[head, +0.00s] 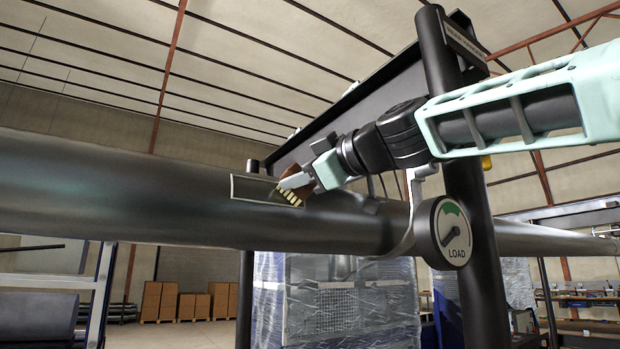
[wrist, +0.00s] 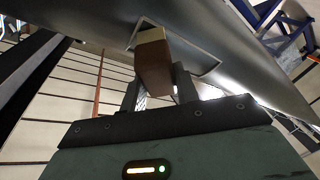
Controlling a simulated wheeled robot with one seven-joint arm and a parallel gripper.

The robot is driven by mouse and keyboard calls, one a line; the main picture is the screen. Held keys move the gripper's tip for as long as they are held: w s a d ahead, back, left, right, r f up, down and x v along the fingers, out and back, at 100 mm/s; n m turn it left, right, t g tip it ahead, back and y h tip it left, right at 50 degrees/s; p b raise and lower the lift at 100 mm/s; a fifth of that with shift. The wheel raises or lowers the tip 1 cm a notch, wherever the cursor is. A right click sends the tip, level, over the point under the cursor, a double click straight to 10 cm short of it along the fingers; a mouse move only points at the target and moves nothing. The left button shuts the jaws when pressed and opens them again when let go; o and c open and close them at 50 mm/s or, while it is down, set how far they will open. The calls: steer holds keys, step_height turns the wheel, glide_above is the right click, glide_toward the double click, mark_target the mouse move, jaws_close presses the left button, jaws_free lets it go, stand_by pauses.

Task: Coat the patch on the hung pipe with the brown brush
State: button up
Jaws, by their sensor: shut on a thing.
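The hung pipe (head: 130,195) is a thick dark grey cylinder running across the head view; it also fills much of the wrist view (wrist: 240,40). The patch (head: 250,188) is a dark rectangle with a pale outline on the pipe's near side. My gripper (head: 312,178) is shut on the brown brush (head: 291,187), at the patch's right end. The brush's pale bristle tips appear at or very near the patch; exact contact is unclear. In the wrist view the brush (wrist: 154,66) sits between my fingers and hides part of the patch (wrist: 203,62).
A dark upright post (head: 465,180) and a slanted beam (head: 350,95) stand close to my arm. A round LOAD gauge (head: 451,233) hangs below it. Wrapped pallets (head: 335,300) stand beneath the pipe, with brown boxes (head: 190,302) farther back.

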steer(key=shift+s+a+r+p, duration=0.1)
steer(key=shift+s+a+p, duration=0.25)
steer(key=shift+s+a, duration=0.4)
steer(key=shift+s+a+f+p, duration=0.1)
steer(key=shift+s+a+p, duration=0.3)
steer(key=shift+a, duration=0.7)
steer(key=shift+s+a+r+p, duration=0.1)
steer(key=shift+s+a+p, duration=0.25)
steer(key=shift+s+a, duration=0.6)
steer(key=shift+a, duration=0.5)
steer(key=s+a+p, duration=0.1)
steer(key=p, duration=0.1)
steer(key=s+a+p, duration=0.1)
steer(key=a+p, duration=0.1)
steer(key=shift+p, duration=0.3)
steer(key=shift+s, duration=0.1)
steer(key=shift+d, duration=0.15)
